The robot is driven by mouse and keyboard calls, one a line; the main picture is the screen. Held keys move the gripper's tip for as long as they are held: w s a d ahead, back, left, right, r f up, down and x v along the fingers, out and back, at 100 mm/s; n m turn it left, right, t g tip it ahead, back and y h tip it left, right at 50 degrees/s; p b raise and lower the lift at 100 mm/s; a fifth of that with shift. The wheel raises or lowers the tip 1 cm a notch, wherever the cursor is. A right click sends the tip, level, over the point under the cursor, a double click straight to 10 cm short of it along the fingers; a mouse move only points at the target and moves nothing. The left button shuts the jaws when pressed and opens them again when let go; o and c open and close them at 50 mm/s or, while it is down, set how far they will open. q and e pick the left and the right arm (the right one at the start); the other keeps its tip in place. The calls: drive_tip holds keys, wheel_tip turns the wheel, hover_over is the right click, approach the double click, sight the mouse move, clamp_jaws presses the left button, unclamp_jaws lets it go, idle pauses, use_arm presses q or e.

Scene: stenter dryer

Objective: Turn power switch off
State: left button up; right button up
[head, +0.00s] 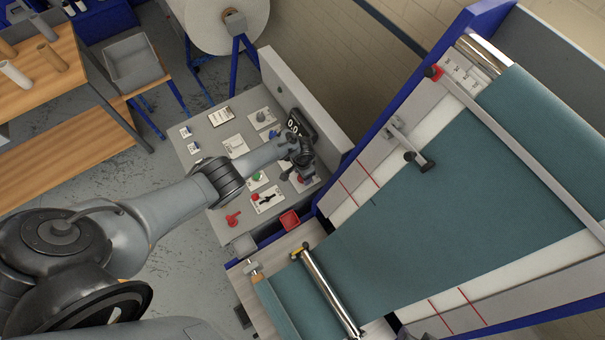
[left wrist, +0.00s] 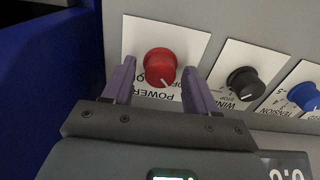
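The power switch is a round red knob (left wrist: 160,66) with a white pointer line, on a white plate lettered "POWER" on the grey panel. In the left wrist view the knob stands between the two fingers of my left gripper (left wrist: 158,80), with a visible gap on each side. The fingers are open and not clamped on it. In the head view my left gripper (head: 301,168) is over the right side of the control panel (head: 205,150), and red shows just below it. Part of the plate lettering is hidden by the gripper. My right gripper is not in view.
A black knob (left wrist: 244,83) and a blue knob (left wrist: 305,96) sit beside the red one. The teal fabric bed (head: 420,220) lies right of the panel.

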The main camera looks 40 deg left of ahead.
use_arm(q)
drive_tip(key=shift+r, duration=0.1)
drive_tip(key=shift+r+p, duration=0.25)
drive_tip(key=shift+p, duration=0.05)
wheel_tip(320, 180, up, 6)
drive_tip(key=p, duration=0.3)
drive_tip(key=shift+f, duration=0.25)
drive_tip(key=shift+r, duration=2.25)
